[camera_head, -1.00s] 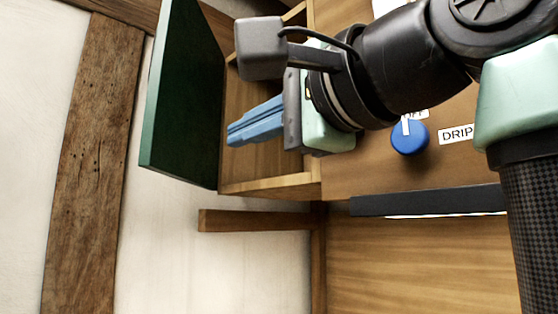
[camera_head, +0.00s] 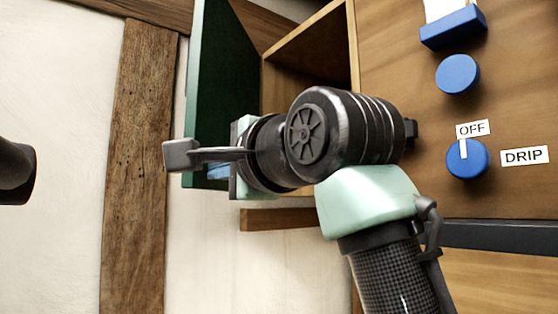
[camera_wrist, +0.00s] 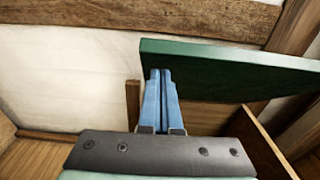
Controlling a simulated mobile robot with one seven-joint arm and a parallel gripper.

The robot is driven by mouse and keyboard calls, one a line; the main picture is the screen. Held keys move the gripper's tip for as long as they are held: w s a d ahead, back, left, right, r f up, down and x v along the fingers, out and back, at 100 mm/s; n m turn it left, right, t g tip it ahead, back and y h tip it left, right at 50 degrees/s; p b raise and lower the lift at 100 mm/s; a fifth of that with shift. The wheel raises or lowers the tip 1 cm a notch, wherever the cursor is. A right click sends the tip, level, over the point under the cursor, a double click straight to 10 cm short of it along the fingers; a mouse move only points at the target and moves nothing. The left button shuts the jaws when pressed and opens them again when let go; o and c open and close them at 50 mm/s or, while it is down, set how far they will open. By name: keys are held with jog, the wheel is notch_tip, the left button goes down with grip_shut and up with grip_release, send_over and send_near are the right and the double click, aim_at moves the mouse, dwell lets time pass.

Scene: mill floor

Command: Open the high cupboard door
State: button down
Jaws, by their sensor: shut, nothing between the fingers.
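The high cupboard door (camera_head: 222,85) is a dark green panel. It stands swung out at the left of the open wooden cupboard (camera_head: 310,55). In the wrist view the green door (camera_wrist: 215,62) runs across the upper right. My gripper (camera_head: 218,171) has blue fingers and is at the lower part of the door, partly hidden by my wrist in the head view. In the wrist view my gripper (camera_wrist: 161,75) is shut and empty, its fingertips overlapping the door's left end. I cannot tell whether they touch it.
Blue knobs (camera_head: 466,159) with OFF and DRIP labels (camera_head: 525,156) sit on the wooden panel to the right. A wooden bar (camera_head: 275,219) juts out below the cupboard. A timber post (camera_head: 140,160) and pale wall lie left.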

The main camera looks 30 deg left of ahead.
dwell(0.3)
jog(key=s+a+m+t+h+p, duration=0.2)
jog(key=a+t+p, duration=0.1)
jog(key=a, duration=1.6)
jog(key=shift+s+m+t, duration=0.15)
jog(key=shift+m+t, duration=0.15)
